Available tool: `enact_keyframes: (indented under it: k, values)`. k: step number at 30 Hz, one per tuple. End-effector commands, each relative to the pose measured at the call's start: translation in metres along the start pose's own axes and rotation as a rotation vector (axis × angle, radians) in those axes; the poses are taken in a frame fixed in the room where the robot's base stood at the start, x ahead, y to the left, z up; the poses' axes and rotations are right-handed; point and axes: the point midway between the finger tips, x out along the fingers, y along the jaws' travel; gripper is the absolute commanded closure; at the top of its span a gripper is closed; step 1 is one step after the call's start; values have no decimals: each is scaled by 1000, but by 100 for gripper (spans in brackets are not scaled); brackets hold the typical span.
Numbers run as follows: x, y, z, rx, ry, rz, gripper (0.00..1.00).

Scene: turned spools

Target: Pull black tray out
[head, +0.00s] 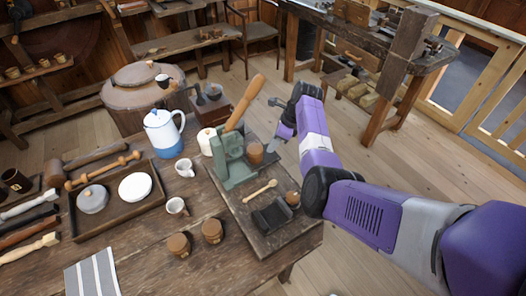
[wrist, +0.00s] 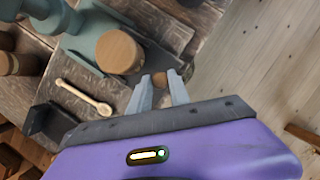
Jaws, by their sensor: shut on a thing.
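My gripper (head: 272,146) is at the tray's right side, beside the wooden cylinder of the press.
The green press (head: 231,160) with its long wooden handle stands just left of my gripper. A blue and white pot (head: 163,133), white mugs, wooden cups and a brown tray (head: 85,233) fill the table's left. Open floor (head: 355,195) lies right of the table.

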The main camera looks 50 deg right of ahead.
Motion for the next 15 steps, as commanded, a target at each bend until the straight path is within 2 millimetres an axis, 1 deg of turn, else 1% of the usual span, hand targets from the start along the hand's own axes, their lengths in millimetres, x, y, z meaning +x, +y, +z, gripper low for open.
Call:
enact_keyframes:
  k: [9,10,12,15]
  values:
    - [0,-2,-1,-2,-1,-1,100]
    - [0,-2,-1,-2,-1,-1,71]
    - [0,-1,-1,-2,-1,-1,57]
    - [0,-1,-1,-2,-1,-1,56]
